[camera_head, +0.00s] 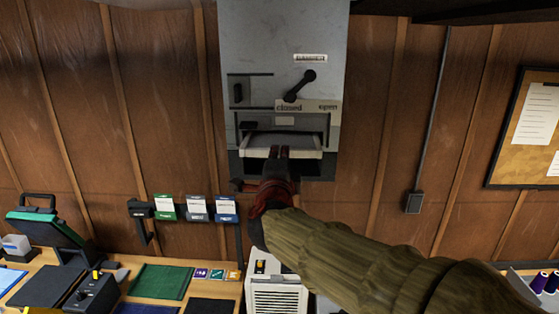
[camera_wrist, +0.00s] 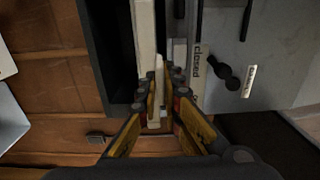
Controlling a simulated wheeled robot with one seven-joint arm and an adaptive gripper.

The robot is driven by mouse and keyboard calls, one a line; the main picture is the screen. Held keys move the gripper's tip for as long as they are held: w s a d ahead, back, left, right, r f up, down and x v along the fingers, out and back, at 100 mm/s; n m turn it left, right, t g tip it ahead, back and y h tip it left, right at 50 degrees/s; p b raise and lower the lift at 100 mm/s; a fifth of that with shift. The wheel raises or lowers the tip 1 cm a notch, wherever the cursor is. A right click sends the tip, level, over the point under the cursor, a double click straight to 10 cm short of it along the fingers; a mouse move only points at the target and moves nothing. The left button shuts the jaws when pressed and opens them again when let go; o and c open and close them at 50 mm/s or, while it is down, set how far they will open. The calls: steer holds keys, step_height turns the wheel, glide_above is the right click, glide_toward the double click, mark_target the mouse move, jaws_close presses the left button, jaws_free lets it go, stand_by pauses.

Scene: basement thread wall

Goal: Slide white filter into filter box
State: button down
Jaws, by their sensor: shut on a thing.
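The white filter (camera_head: 305,154) is a flat, pale panel lying level at the slot low on the front of the grey filter box (camera_head: 237,60). Its front edge faces me, and its back part is hidden in the opening. In the wrist view its pale edge (camera_wrist: 145,35) runs up from the jaws along the dark opening. My gripper (camera_head: 278,152) is at the middle of that front edge. In the wrist view my gripper (camera_wrist: 160,85) is shut on a narrow pale part of the filter. How deep the filter sits cannot be told.
A rail with several cards (camera_head: 197,208) hangs lower left. A cluttered workbench (camera_head: 115,265) stands below it. A white louvred unit (camera_head: 276,297) stands under my arm.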

mark_target(282, 140)
steer(key=shift+w+d+b, duration=0.2)
steer(key=shift+w+b, duration=0.15)
steer(key=shift+w, duration=4.35)
steer(key=shift+f+b, duration=0.15)
steer(key=shift+b, duration=0.2)
steer(key=shift+w, duration=0.15)
steer(key=shift+w, duration=0.95)
steer(key=c, duration=1.9)
jaws_free()
